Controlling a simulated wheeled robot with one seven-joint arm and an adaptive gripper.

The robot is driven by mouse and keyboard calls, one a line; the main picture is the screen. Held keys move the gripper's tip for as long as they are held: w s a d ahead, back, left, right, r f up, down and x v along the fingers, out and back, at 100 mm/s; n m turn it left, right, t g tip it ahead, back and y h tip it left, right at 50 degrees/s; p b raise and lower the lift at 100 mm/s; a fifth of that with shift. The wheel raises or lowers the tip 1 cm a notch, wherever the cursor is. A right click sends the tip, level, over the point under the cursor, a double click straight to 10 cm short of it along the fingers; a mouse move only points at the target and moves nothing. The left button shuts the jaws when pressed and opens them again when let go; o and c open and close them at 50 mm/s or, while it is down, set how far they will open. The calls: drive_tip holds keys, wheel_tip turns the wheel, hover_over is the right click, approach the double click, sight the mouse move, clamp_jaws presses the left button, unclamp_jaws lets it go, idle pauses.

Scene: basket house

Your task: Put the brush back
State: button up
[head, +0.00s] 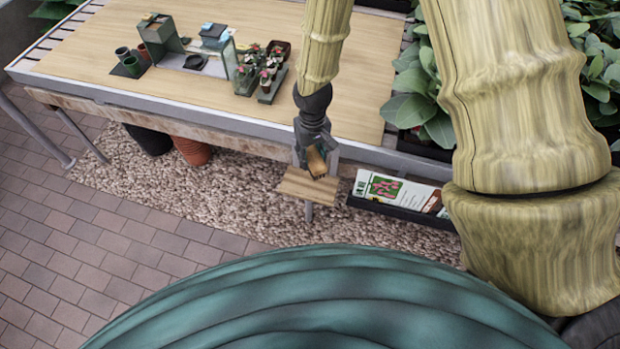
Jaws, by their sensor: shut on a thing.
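My gripper (316,156) is at the front edge of the long table, right of the picture's middle, pointing down. It is shut on a small brown wooden piece, which looks like the brush (317,163). Its fingers and the arm hide part of it, and its bristles cannot be made out. Just below is a small wooden board (306,188) with a post under it. I cannot tell whether the brush touches the board.
The table (200,100) holds a green-framed case (195,55), dark pots (130,60) and small potted plants (264,72). A dark tray of seed packets (400,197) is right of the board. Leafy plants (430,90) stand at right. Gravel (190,195) and paving lie in front.

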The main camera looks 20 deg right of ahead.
sight(316, 172)
drive_tip(key=s+f+n+b, duration=0.1)
drive_tip(key=f+b, duration=0.1)
drive_tip(key=s+f+n+b, duration=0.1)
drive_tip(key=s+f+b, duration=0.1)
drive_tip(key=b, duration=0.1)
drive_tip(key=s+f+n+b, duration=0.3)
drive_tip(key=f+n+b, duration=0.1)
drive_tip(key=f+b, duration=0.4)
drive_tip(key=s+f+n+b, duration=0.35)
drive_tip(key=f+b, duration=0.25)
drive_tip(key=b, duration=0.4)
drive_tip(key=shift+n, duration=0.35)
drive_tip(key=w, duration=0.5)
drive_tip(key=w+d, duration=0.1)
drive_tip(key=w, duration=0.4)
drive_tip(key=w+d+f, duration=0.1)
drive_tip(key=w, duration=0.5)
drive_tip(key=shift+w, duration=0.1)
drive_tip(key=shift+f+b, duration=0.5)
drive_tip(key=shift+f, duration=1.25)
drive_tip(key=shift+f, duration=0.1)
drive_tip(key=o, duration=1)
